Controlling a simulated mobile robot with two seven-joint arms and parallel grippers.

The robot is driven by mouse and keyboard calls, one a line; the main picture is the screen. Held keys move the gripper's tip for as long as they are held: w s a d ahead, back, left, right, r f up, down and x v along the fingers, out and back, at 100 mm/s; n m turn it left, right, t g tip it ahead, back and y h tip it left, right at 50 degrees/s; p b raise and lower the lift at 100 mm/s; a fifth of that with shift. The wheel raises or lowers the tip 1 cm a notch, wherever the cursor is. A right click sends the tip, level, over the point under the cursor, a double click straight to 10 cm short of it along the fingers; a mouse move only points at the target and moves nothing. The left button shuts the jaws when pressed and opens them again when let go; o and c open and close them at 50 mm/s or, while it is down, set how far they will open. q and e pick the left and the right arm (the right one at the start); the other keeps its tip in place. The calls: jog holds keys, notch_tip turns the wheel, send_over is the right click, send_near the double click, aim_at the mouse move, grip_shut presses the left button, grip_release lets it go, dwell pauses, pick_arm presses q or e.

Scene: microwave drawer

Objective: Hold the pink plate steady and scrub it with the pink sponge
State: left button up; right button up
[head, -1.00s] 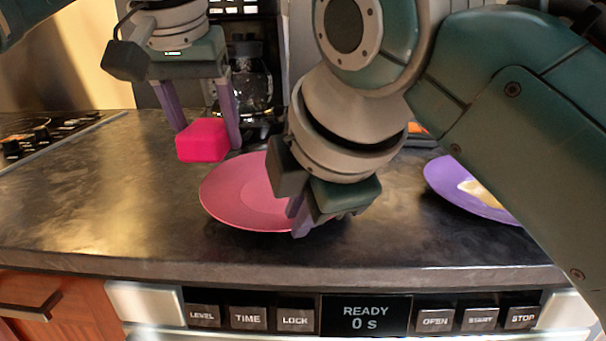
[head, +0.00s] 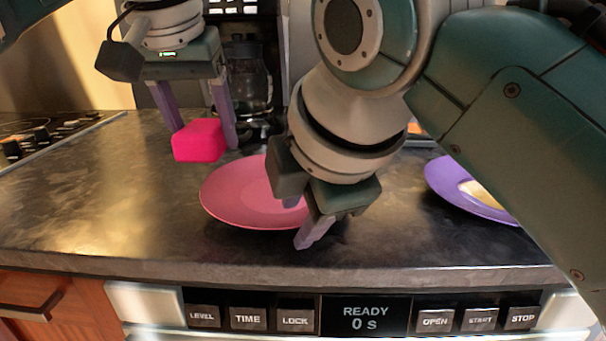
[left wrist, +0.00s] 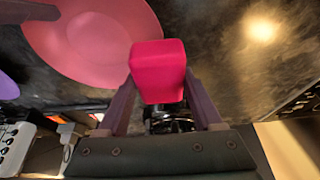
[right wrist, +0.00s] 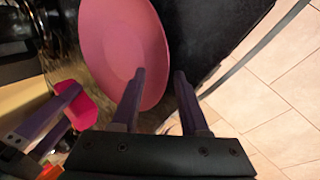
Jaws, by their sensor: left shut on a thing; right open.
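The pink plate (head: 238,200) lies flat on the dark counter. My left gripper (head: 204,138) is shut on the pink sponge (head: 198,142) and holds it in the air, behind and left of the plate. The sponge also shows between the fingers in the left wrist view (left wrist: 158,72). My right gripper (head: 298,226) is open at the plate's right front edge. In the right wrist view, the plate's rim (right wrist: 160,55) runs between its fingers, one over the plate and one outside it. Contact with the rim cannot be told. My right wrist hides the plate's back right part.
A purple plate (head: 455,189) with pale food on it sits on the right of the counter. A coffee maker (head: 248,78) stands behind. A stove (head: 40,135) is at the left. The counter (head: 110,205) left of the pink plate is clear. Microwave buttons line the front below.

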jog(key=v, duration=1.2)
jog(key=shift+s, duration=0.1)
